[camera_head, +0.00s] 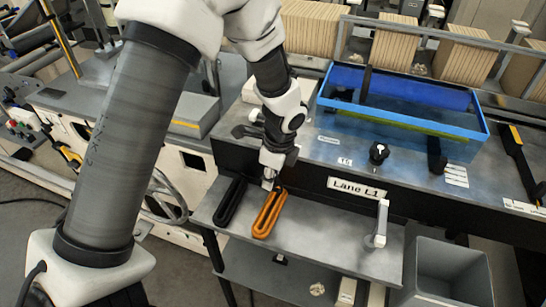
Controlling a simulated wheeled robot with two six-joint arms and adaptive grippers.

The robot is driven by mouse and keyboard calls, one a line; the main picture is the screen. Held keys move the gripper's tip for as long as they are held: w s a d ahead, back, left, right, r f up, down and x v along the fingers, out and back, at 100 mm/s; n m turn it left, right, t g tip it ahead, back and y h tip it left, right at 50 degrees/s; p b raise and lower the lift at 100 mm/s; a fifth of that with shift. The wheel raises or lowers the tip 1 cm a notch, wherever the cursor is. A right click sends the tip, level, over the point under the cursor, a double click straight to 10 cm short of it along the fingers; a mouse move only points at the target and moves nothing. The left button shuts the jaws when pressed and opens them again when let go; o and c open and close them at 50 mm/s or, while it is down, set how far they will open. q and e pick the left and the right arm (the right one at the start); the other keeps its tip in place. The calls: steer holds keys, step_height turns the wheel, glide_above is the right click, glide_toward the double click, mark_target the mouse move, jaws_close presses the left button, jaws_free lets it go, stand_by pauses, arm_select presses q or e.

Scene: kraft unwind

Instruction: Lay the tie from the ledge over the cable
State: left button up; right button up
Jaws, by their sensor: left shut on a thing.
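My left gripper (269,183) reaches down from above and is shut on the far end of an orange looped strip (266,214). The orange strip is long and narrow, and lies on or just above the grey metal ledge (330,250); I cannot tell which. A similar black looped strip (230,203) lies just left of it on the ledge. I cannot tell by sight which strip is the tie and which is the cable. The fingertips are small and partly hidden by the gripper body. My right gripper is not in view.
A white upright handle (380,224) stands at the ledge's right. A grey bin (450,270) stands at lower right. The ledge's middle is clear.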

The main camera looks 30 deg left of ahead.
mark_target(268, 208)
arm_select(q)
steer(key=shift+s+a+r+p, duration=0.15)
steer(key=shift+s+r+p, duration=0.2)
steer(key=shift+s+p, duration=0.1)
steer(key=shift+s+f, duration=0.1)
steer(key=shift+d+f, duration=0.35)
steer(key=shift+d, duration=0.2)
steer(key=shift+a+f+b, duration=0.2)
steer(key=shift+f+b, duration=0.35)
steer(key=shift+b, duration=0.1)
steer(key=shift+a+f+b, duration=0.15)
steer(key=shift+f+b, duration=0.35)
steer(key=shift+b, duration=0.1)
steer(key=shift+d+f+b, duration=0.2)
steer(key=shift+f+b, duration=0.6)
steer(key=shift+b, duration=0.1)
steer(key=shift+a+f+b, duration=0.1)
steer(key=shift+f+b, duration=1.55)
steer(key=shift+b, duration=0.05)
steer(key=shift+f+b, duration=0.45)
steer(key=shift+f, duration=0.5)
steer(key=shift+s, duration=0.1)
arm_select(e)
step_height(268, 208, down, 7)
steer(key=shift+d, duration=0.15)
arm_select(q)
steer(key=shift+o, duration=0.2)
steer(key=shift+s+f, duration=0.1)
